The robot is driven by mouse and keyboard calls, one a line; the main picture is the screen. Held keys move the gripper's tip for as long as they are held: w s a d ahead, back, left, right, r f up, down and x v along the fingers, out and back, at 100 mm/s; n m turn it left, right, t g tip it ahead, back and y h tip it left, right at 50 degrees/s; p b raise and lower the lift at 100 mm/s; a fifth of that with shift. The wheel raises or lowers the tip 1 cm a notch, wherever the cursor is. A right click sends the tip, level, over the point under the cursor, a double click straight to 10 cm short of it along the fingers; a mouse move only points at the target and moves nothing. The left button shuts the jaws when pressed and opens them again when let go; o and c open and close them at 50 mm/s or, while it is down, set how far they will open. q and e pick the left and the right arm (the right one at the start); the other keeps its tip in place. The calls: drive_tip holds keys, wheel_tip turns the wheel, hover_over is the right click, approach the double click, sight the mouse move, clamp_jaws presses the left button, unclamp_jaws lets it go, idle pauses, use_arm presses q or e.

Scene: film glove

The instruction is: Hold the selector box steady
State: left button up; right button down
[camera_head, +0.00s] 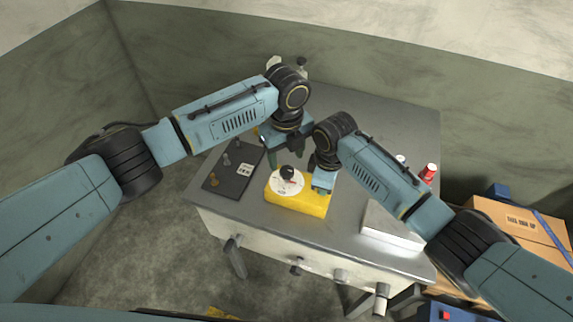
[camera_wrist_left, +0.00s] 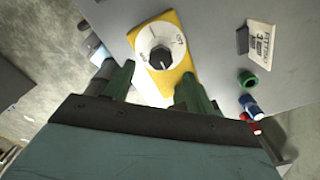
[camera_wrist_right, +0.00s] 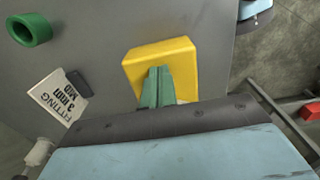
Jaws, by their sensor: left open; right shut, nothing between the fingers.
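The yellow selector box (camera_head: 312,204) lies on the grey table near its front edge. A white dial (camera_head: 286,182) with a black knob is on its left part. My left gripper (camera_head: 284,150) is open and empty behind the box. In the left wrist view its green fingers (camera_wrist_left: 157,85) are spread, with the box (camera_wrist_left: 186,62) and dial seen beyond them. My right gripper (camera_head: 322,188) is shut and empty at the box's right part. In the right wrist view its closed fingers (camera_wrist_right: 156,86) overlap the box (camera_wrist_right: 178,58); I cannot tell whether they touch it.
A dark board (camera_head: 228,178) lies left of the box. A pale flat block (camera_head: 388,228) and a red-topped item (camera_head: 430,171) are to the right. The right wrist view shows a green ring (camera_wrist_right: 29,30) and a printed card (camera_wrist_right: 52,100). Cardboard boxes (camera_head: 510,225) stand beyond the table.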

sight(287, 170)
use_arm(q)
drive_tip(key=shift+f, duration=2.3)
drive_tip(key=c, duration=1)
